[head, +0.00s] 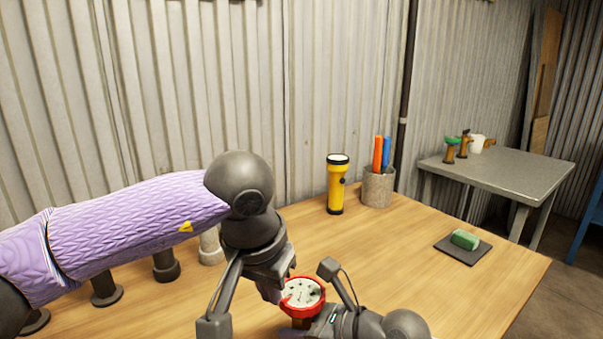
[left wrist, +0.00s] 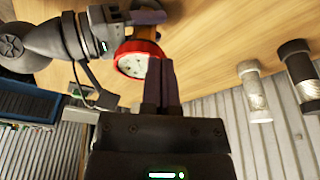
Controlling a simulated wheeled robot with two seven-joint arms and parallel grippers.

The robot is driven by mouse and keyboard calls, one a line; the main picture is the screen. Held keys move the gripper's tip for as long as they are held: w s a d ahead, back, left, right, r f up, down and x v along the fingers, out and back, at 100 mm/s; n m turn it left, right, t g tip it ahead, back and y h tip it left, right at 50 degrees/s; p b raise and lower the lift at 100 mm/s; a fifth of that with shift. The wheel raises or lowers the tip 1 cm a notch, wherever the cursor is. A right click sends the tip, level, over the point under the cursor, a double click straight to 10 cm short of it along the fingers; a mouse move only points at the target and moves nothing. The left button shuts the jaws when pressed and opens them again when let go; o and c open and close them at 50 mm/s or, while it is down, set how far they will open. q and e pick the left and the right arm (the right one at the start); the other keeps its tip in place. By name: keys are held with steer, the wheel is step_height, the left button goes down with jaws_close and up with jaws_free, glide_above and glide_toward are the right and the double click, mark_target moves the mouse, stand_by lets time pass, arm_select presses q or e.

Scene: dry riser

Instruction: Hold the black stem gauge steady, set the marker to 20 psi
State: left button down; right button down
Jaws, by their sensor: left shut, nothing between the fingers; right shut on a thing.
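The gauge (head: 303,293) has a red rim and a pale dial and stands at the front of the wooden table. Its dial marks and marker are too small to read. The gauge also shows in the left wrist view (left wrist: 138,66). My right gripper (head: 310,322) is shut on the gauge low down, below the dial; the stem is mostly hidden. My left gripper (head: 277,291) is shut and empty, with its fingertips close beside the gauge's rim. In the left wrist view the left fingers (left wrist: 161,72) overlap the dial's edge; I cannot tell whether they touch.
A yellow flashlight (head: 336,186) and a grey cup (head: 378,188) with orange and blue sticks stand at the back. A green sponge (head: 465,239) lies on a dark mat (head: 444,248) at right. Several upright fittings (head: 165,266) stand behind my left arm. The table's right part is mostly clear.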

mark_target(291, 309)
arm_select(q)
step_height(291, 309, up, 3)
steer(key=shift+r, duration=0.15)
steer(key=d+f, duration=0.1)
steer(key=f, duration=0.1)
steer(key=s+f, duration=0.1)
steer(key=f, duration=0.1)
steer(key=d+f, duration=0.1)
steer(key=f, duration=0.1)
steer(key=shift+s+d, duration=0.2)
steer(key=shift+d, duration=0.1)
steer(key=shift+w, duration=0.35)
stand_by(0.7)
